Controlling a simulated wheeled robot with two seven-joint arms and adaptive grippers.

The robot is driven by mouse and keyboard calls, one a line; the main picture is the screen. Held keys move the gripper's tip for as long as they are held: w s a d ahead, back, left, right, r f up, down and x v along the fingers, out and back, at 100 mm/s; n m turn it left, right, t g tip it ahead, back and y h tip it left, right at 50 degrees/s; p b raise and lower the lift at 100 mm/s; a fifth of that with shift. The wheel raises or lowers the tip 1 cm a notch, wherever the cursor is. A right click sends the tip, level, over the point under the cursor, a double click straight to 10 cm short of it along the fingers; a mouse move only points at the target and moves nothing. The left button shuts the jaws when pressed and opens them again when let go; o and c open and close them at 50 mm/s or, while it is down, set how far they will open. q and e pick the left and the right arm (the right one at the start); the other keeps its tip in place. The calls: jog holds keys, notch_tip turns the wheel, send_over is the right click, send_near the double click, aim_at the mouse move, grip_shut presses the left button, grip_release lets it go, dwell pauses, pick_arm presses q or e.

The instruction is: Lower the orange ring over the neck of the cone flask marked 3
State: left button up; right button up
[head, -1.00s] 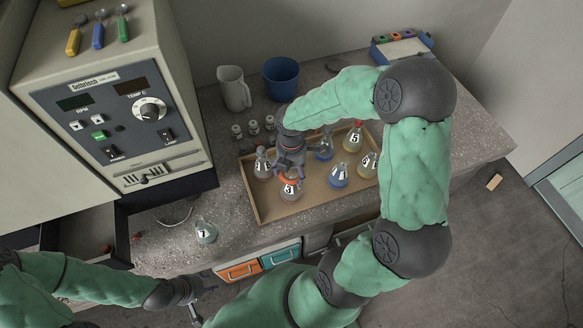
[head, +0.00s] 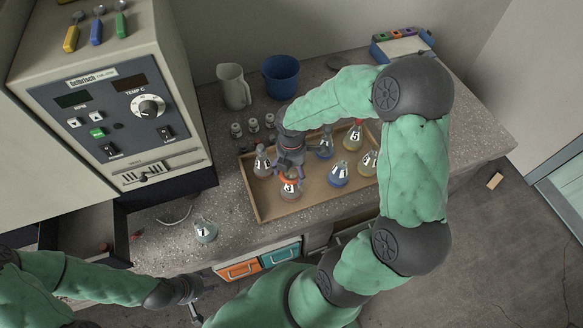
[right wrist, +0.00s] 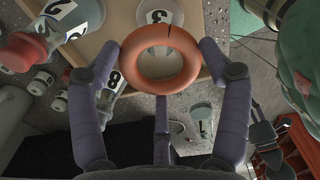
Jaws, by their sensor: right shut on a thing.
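My right gripper (head: 290,172) is shut on the orange ring (right wrist: 131,62), with its fingers around the ring in the right wrist view. The cone flask marked 3 (head: 291,190) stands in the wooden tray, right below this gripper. Its label side (right wrist: 158,14) shows beyond the ring in the right wrist view. The ring appears at the top of the flask in the head view, partly hidden by the gripper. I cannot tell whether the neck is through the ring. My left gripper (head: 195,310) is low at the left, and its finger opening is unclear.
Several other flasks stand in the tray (head: 252,197), including ones marked 5 (head: 352,138) and 4 (head: 339,176). A grey jug (head: 234,88) and a blue bucket (head: 281,78) stand behind.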

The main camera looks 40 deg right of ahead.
jog(key=shift+f+b, duration=0.8)
jog(key=shift+f, duration=0.5)
jog(key=o, duration=1.3)
jog(key=shift+c, duration=0.2)
jog(key=shift+r, duration=0.1)
jog(key=shift+r+p, duration=2.75)
jog(key=shift+r, duration=0.15)
jog(key=shift+f, duration=0.1)
